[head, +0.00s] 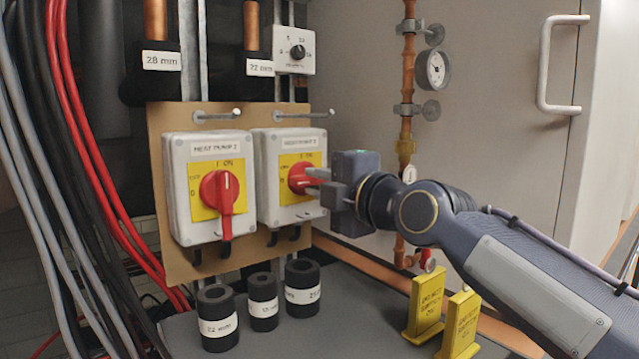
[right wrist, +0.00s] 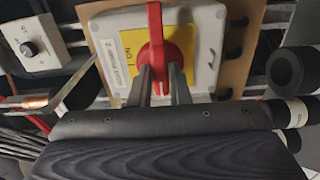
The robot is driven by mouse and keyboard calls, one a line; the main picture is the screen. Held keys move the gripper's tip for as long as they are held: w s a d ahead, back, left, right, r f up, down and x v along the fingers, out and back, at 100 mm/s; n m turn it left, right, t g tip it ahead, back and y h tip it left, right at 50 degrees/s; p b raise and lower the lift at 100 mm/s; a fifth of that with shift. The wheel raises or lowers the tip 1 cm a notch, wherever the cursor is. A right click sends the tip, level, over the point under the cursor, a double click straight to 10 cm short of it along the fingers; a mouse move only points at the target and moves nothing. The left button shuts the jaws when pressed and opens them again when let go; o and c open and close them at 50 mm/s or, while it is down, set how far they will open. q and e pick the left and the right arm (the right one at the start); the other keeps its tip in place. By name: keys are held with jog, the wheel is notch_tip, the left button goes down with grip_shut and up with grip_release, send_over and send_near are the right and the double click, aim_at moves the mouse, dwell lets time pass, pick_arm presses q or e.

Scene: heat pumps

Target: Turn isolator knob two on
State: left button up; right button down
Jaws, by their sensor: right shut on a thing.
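Two grey isolator boxes with yellow plates sit side by side on a brown board. The right-hand isolator (head: 267,200) has a red knob (head: 297,178); its handle lies roughly sideways, not upright. This red knob (right wrist: 156,45) also shows in the right wrist view, across a yellow plate marked ON at its left. My right gripper (head: 322,180) is shut on the knob, its two fingers (right wrist: 163,85) on either side of the red handle. The left-hand isolator (head: 182,165) has a red knob (head: 219,188) whose handle hangs straight down, its white mark up. My left gripper is not in view.
A small dial box (head: 296,62) is above the right-hand isolator. Black sleeves (head: 264,308) and yellow tags (head: 425,305) stand on the grey surface below. Copper pipe with a gauge (head: 434,69) runs behind my right arm. Cables (head: 75,170) hang at left.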

jog(key=m, duration=0.8)
jog(key=shift+m, duration=0.4)
jog(key=m, duration=0.4)
jog(key=shift+m+p, duration=0.3)
jog(key=shift+m, duration=2.2)
jog(key=c, duration=1.4)
grip_release()
jog(key=shift+o, duration=0.2)
